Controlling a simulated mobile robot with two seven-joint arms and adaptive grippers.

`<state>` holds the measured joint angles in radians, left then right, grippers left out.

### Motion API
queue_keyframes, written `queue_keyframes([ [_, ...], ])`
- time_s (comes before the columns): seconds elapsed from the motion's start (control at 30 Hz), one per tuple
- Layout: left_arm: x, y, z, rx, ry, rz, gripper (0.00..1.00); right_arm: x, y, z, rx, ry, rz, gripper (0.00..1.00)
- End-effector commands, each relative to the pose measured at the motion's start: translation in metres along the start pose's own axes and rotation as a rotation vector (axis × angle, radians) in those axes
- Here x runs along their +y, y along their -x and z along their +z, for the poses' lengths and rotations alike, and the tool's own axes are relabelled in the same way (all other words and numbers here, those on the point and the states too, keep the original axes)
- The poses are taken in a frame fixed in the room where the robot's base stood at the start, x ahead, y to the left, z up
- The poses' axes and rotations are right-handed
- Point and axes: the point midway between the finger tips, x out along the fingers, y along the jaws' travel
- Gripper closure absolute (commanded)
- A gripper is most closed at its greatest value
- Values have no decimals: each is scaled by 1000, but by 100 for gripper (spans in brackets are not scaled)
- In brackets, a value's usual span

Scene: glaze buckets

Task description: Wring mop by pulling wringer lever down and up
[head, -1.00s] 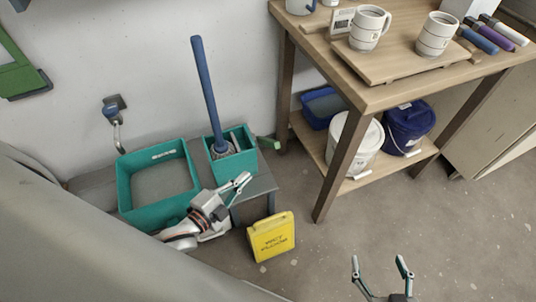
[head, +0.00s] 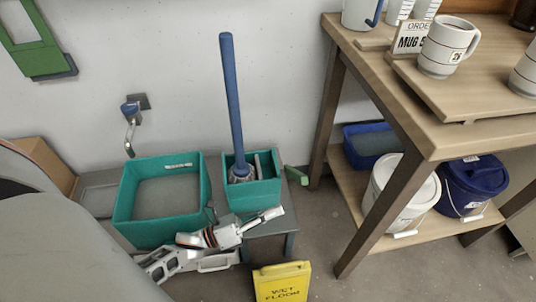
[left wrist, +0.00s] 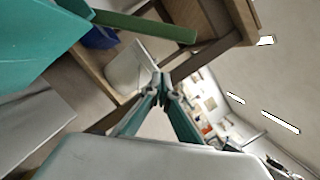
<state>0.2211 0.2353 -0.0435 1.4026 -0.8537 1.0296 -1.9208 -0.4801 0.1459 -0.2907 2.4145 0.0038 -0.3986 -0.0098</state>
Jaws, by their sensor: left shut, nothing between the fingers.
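The mop (head: 231,100) stands upright with its blue handle up and its grey head in the small teal wringer bucket (head: 255,195). The green wringer lever (head: 297,176) sticks out at the bucket's right side. In the left wrist view the lever (left wrist: 150,26) crosses the top, beside the teal bucket wall (left wrist: 35,40). My left gripper (head: 278,213) is in front of the bucket, below and left of the lever. Its fingertips (left wrist: 163,82) are together and empty, apart from the lever. My right gripper is out of view.
A wide teal basin (head: 125,215) stands left of the bucket. A yellow wet-floor sign (head: 282,283) stands in front. A wooden table (head: 438,140) with mugs is at right, with a white bucket (head: 400,195) and a blue bucket (head: 472,190) on its lower shelf.

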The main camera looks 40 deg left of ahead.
Motion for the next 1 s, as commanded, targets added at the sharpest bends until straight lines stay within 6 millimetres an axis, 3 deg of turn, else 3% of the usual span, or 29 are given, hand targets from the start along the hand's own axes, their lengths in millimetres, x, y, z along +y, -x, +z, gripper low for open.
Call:
queue_keyframes([
  [0.3, 0, -64, 0, -1, 1, -1, 100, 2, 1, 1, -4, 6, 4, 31],
  [0.4, -2, -66, 19, -1, -3, -2, 100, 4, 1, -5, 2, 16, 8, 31],
  [0.6, -1, -70, 36, 0, 0, 0, 100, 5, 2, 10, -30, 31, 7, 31],
  [1.0, 1, -70, 38, 1, 4, 2, 100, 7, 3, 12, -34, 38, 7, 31],
])
